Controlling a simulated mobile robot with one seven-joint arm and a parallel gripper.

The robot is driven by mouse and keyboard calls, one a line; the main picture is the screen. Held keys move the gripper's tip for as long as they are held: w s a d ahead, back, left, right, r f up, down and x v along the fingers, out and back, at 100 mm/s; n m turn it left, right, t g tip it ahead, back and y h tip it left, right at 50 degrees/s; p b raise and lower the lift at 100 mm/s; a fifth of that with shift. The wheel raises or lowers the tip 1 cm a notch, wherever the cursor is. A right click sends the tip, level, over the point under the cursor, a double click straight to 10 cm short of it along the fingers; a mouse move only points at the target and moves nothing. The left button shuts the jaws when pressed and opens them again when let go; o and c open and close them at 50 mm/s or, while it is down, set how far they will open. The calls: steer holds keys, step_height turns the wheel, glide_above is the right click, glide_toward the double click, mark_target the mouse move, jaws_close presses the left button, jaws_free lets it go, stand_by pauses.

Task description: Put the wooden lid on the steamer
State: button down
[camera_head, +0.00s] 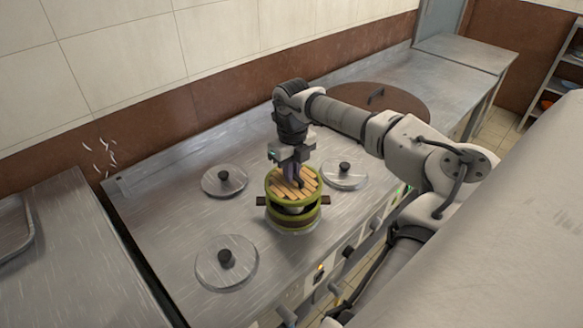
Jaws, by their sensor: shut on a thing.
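The wooden lid (309,187) is round, with light slats and a green rim. My gripper (293,178) points down and is shut on the lid near its middle; the exact grip point is partly hidden by the fingers. The steamer (293,217) is a round green-and-brown pot with dark side handles, standing on the steel counter. The lid is over the steamer, tilted, with a dark gap and a pale content showing between them at the front. Whether the lid's back edge touches the steamer is hidden.
Metal lids with black knobs lie at the left (222,181), front left (226,262) and right (345,175) on the steel counter (160,215). A large brown round cover (395,97) lies behind my arm. Control knobs (348,252) line the front edge.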

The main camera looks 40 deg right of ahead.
steer(key=shift+f+b, duration=0.65)
steer(key=shift+f, duration=1)
steer(key=shift+f+b, duration=0.6)
stand_by(0.3)
steer(key=c, duration=1.7)
jaws_free()
steer(key=shift+c, duration=0.2)
steer(key=shift+r, duration=0.15)
steer(key=shift+r+p, duration=3.25)
steer(key=shift+r, duration=2.2)
